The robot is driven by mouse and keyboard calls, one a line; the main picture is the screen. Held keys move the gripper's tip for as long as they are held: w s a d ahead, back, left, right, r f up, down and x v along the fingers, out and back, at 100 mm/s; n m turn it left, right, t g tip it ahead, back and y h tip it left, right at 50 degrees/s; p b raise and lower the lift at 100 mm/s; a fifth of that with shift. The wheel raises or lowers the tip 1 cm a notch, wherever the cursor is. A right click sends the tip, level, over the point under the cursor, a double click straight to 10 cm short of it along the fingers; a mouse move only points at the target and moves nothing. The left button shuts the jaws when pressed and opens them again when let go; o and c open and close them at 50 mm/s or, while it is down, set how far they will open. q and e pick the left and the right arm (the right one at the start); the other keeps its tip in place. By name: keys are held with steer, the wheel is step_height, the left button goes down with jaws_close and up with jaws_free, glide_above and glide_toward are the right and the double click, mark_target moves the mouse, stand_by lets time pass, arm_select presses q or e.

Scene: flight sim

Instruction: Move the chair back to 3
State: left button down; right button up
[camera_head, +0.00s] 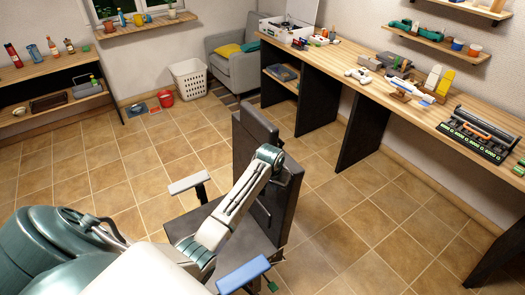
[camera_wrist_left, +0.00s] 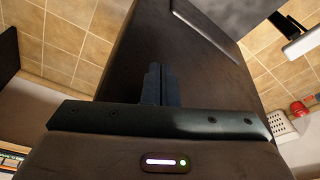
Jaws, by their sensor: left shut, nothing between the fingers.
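The dark chair stands on the tiled floor in the middle of the head view, with its seat (camera_head: 228,243) low and its tall backrest (camera_head: 250,135) upright behind my arm. A pale armrest (camera_head: 188,183) is on its left side, and a blue armrest-like pad (camera_head: 243,274) is at the front. My left arm reaches across the chair, its wrist beside the backrest; the fingers are hard to make out there. In the left wrist view my left gripper (camera_wrist_left: 157,85) is shut and empty over a dark chair panel (camera_wrist_left: 205,75). I cannot tell whether it touches. No number 3 is readable.
A long workbench (camera_head: 350,62) with models and tools runs along the right wall. A shelf unit (camera_head: 50,72) is at left. Floor left of the chair is clear.

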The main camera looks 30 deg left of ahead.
arm_select(q)
steer(key=shift+w+d+f+b, duration=0.75)
steer(key=shift+w+d+b, duration=0.9)
steer(key=shift+w+b, duration=1.85)
steer(key=shift+w+d+f+b, duration=0.75)
steer(key=shift+w+d+b, duration=1.3)
steer(key=shift+w, duration=2.45)
steer(key=s+a+r+p, duration=0.3)
steer(key=s+p, duration=0.3)
steer(key=p, duration=0.5)
steer(key=shift+s+a, duration=0.25)
steer(key=shift+s, duration=0.05)
steer(key=shift+f, duration=0.1)
